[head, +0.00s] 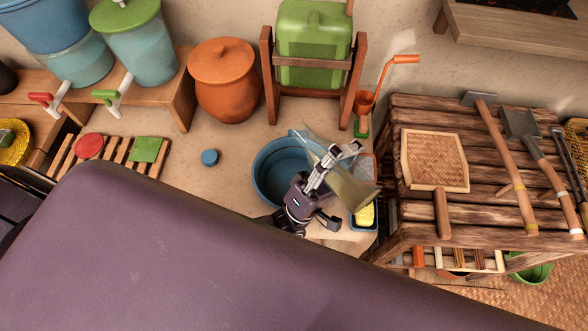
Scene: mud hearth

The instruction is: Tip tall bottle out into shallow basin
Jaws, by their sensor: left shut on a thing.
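A translucent yellow-green bottle (354,190) is held tilted, its wide end at the lower right and its narrower end at the upper left. My left gripper (338,160) is shut on it and hides its middle. A round blue basin (262,172) stands on the floor just left of and below the gripper. The narrower end of the bottle lies over the basin's right part in the picture. I cannot see whether anything flows out. My right gripper is not in view.
A green jerrycan (312,35) in a wooden frame (268,75) stands behind the basin. A slatted table (400,120) with tools is on the right. A blue lid (209,157) lies on clear floor left of the basin. A clay pot (223,85) stands behind it.

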